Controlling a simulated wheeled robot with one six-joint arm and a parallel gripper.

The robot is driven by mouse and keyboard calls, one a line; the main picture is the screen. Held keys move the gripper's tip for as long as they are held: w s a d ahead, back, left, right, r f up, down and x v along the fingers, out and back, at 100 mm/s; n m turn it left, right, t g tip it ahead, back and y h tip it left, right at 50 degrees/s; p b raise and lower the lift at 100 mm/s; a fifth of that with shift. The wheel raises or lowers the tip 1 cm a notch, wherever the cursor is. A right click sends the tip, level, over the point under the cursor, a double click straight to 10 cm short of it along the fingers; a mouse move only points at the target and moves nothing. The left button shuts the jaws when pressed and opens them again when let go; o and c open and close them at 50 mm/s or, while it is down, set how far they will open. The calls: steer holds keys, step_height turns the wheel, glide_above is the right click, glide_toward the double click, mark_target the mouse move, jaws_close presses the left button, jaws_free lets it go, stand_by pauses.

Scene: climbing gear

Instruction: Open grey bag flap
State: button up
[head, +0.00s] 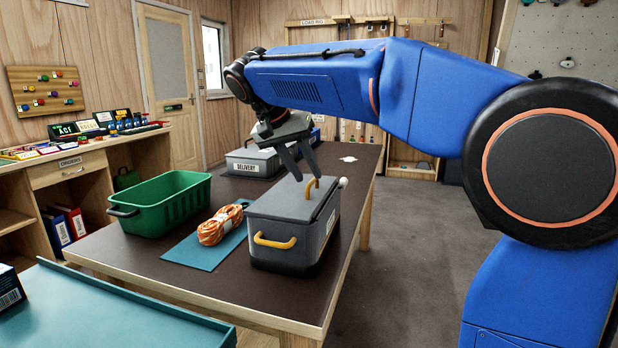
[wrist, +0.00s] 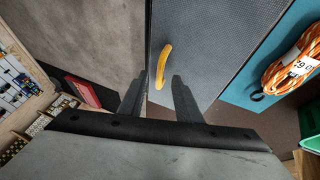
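The grey bag (head: 285,248) is a boxy bag standing on the dark table, with a yellow handle (head: 274,242) on its front side. Its grey flap (head: 283,203) lies over the top, and I cannot tell whether it is slightly raised. A yellow loop (head: 313,188) stands up from the flap. My gripper (head: 307,178) is open and points down just above the loop. In the wrist view, the loop (wrist: 163,66) lies just beyond the gap between my open fingers (wrist: 160,85). Nothing is visibly held.
An orange rope coil (head: 219,225) lies on a teal mat (head: 190,250) left of the bag. A green crate (head: 168,205) stands farther left. A grey box labelled DELIVERY (head: 250,163) is behind. Dark tabletop (head: 140,255) is bare at the front left.

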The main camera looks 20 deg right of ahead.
mark_target(296, 193)
steer(key=shift+x, duration=1.35)
jaws_close()
steer(key=shift+w+a+r, duration=0.2)
steer(key=shift+a+r, duration=0.05)
steer(key=shift+r, duration=0.3)
steer(key=shift+w+a+r, duration=0.2)
steer(key=shift+a+r, duration=0.1)
steer(key=shift+r, duration=0.25)
steer(key=shift+a, duration=0.1)
steer(key=shift+w+a+r, duration=0.5)
steer(key=shift+a+r, duration=0.15)
steer(key=shift+r, duration=0.2)
steer(key=shift+w+a, duration=0.1)
steer(key=shift+a, duration=0.05)
